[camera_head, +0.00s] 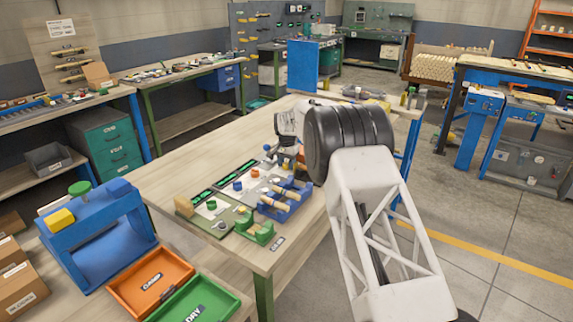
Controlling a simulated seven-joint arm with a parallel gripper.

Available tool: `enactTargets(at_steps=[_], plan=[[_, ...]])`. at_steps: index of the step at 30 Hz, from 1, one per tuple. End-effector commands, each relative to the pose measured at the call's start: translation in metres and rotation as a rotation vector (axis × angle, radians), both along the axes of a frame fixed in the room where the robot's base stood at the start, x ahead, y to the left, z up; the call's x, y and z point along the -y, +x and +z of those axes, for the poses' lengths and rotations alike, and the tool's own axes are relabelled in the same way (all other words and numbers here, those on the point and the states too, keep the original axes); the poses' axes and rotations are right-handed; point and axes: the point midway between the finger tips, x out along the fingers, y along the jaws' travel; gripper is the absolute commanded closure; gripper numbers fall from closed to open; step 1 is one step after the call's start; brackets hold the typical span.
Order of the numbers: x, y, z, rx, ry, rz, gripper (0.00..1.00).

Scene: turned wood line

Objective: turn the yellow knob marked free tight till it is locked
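A board of small fixtures (221,226) lies on the wooden bench, with green, blue and orange round knobs on it. A small yellowish piece (241,209) shows near its front, but I cannot tell whether it is the yellow knob. No free or tight marking is readable at this size. My gripper (291,158) seems to be at the far end of the board, low over the bench. It is partly hidden by my black arm joint, and its fingers are not clear. I cannot see it touching any knob.
A blue frame (111,243) with a yellow block (60,219) and a green knob (79,188) stands at left. Orange (118,293) and green (238,299) trays lie in front. A blue rack (292,208) holds wooden handles.

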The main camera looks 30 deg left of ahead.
Motion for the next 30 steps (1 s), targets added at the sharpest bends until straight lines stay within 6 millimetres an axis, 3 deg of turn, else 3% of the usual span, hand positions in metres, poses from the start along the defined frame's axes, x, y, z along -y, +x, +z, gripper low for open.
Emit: enactTargets(at_steps=[1, 5, 19, 30], plan=[[-0.001, 0.001, 0.002, 0.003, 0.003, 0.0, 0.5], [0.0, 0.001, 0.002, 0.002, 0.002, 0.0, 0.31], [0.0, 0.0, 0.008, 0.002, 0.001, 0.001, 0.31], [0.0, 0.0, 0.051, 0.003, 0.002, 0.0, 0.31]])
